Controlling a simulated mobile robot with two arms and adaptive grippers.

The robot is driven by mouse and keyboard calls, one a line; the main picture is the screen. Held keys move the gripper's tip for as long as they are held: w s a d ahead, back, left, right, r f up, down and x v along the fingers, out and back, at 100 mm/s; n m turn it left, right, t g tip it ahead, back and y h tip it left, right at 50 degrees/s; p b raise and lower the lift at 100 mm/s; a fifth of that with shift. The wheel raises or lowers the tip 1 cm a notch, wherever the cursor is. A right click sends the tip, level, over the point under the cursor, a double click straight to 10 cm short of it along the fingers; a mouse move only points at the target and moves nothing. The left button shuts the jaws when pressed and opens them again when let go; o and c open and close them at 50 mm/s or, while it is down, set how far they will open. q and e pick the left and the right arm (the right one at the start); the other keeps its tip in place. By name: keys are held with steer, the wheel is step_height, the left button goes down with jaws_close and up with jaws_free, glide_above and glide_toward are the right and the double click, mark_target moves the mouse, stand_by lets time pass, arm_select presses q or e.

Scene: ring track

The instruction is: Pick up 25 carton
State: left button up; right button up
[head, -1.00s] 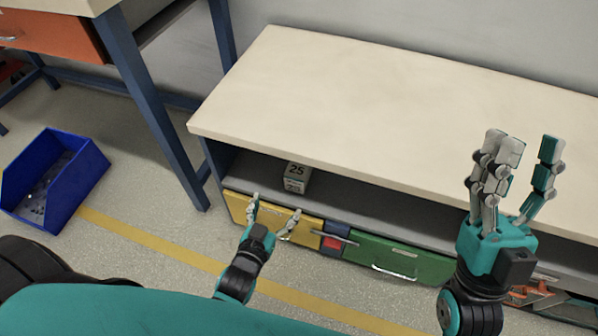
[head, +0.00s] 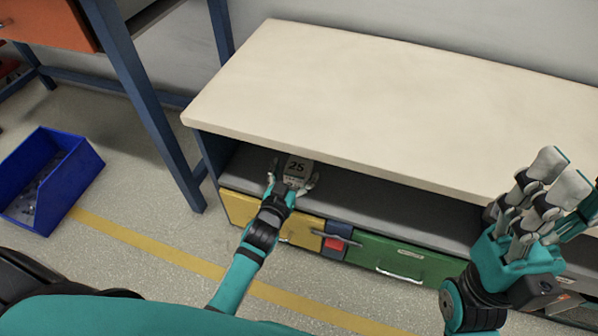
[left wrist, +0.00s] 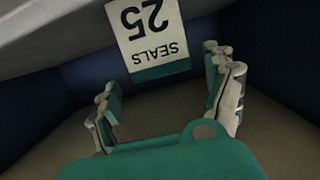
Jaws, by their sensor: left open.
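The 25 carton (head: 297,166) is a small box with "25" on its top, standing on the grey shelf under the bench top. In the left wrist view its label (left wrist: 148,30) reads "25" and "SEALS", upside down, above a green band. My left gripper (head: 292,182) is inside the shelf opening, right in front of the carton, and hides its lower front. In the left wrist view the left gripper's fingers (left wrist: 168,92) are spread apart, with the carton just beyond and between them. My right gripper (head: 540,195) is raised at the right, its fingers spread and empty.
The bench top (head: 380,100) overhangs the shelf (head: 370,197). Below are a yellow drawer (head: 238,207) and a green drawer (head: 405,262) with handles. A blue bin (head: 45,180) stands on the floor at left, near a blue table leg. The bench top is clear.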

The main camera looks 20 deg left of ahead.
mark_target(299, 162)
arm_select(q)
steer(key=w+b, duration=0.1)
steer(key=w, duration=0.1)
steer(key=w+f+b, duration=0.1)
steer(key=w, duration=0.1)
steer(key=shift+w+a+f+b, duration=0.1)
steer(key=shift+w+b, duration=0.15)
steer(key=shift+b, duration=0.1)
steer(key=shift+w, duration=0.2)
steer(key=shift+c, duration=0.4)
steer(key=c, duration=1.2)
